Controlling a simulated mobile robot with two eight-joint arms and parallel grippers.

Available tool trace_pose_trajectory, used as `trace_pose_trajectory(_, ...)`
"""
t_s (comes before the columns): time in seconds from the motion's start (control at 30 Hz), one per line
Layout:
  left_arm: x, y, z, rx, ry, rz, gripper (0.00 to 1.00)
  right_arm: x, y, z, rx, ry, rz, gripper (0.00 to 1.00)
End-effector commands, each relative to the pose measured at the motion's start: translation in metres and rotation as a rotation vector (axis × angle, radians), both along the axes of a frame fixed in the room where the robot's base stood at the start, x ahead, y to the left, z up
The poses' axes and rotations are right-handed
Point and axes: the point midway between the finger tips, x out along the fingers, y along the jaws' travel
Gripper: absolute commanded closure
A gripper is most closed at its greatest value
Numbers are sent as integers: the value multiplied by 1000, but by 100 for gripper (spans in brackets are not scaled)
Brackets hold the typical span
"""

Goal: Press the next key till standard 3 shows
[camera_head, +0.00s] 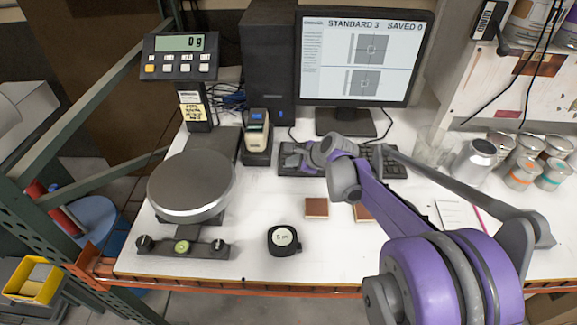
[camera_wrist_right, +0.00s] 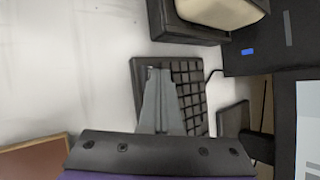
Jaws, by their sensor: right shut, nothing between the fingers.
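The monitor (camera_head: 362,50) at the back reads "STANDARD 3" and "SAVED 0" above two grey square pictures. The black keyboard (camera_head: 289,160) lies on the white bench in front of it, partly hidden by my right arm. It also shows in the right wrist view (camera_wrist_right: 192,88). My right gripper (camera_head: 312,158) is shut and empty, with its tips over the left part of the keyboard. In the wrist view the closed fingers (camera_wrist_right: 158,73) overlap the keys at one end; I cannot tell whether they touch a key. The next key's label is not readable. My left gripper is out of view.
A scale with a round grey pan (camera_head: 192,186) stands at the left, its display (camera_head: 179,42) reading 0 g. A handheld device (camera_head: 257,132) sits in its dock left of the keyboard. Several cans (camera_head: 522,173) stand at the right. A round black gauge (camera_head: 284,240) lies near the front edge.

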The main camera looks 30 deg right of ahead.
Motion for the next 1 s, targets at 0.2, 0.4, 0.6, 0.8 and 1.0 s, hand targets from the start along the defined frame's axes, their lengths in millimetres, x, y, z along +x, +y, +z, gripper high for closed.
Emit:
trace_pose_trajectory(0.2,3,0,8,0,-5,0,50,0,0,11,0,-1,-1,100)
trace_pose_trajectory(0.4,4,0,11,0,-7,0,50,0,0,16,0,0,0,100)
trace_pose_trajectory(0.6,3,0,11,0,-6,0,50,0,0,15,0,0,0,100)
trace_pose_trajectory(0.8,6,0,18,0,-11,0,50,1,0,25,0,-1,-1,100)
trace_pose_trajectory(1.0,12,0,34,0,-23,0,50,1,0,47,0,-3,-2,100)
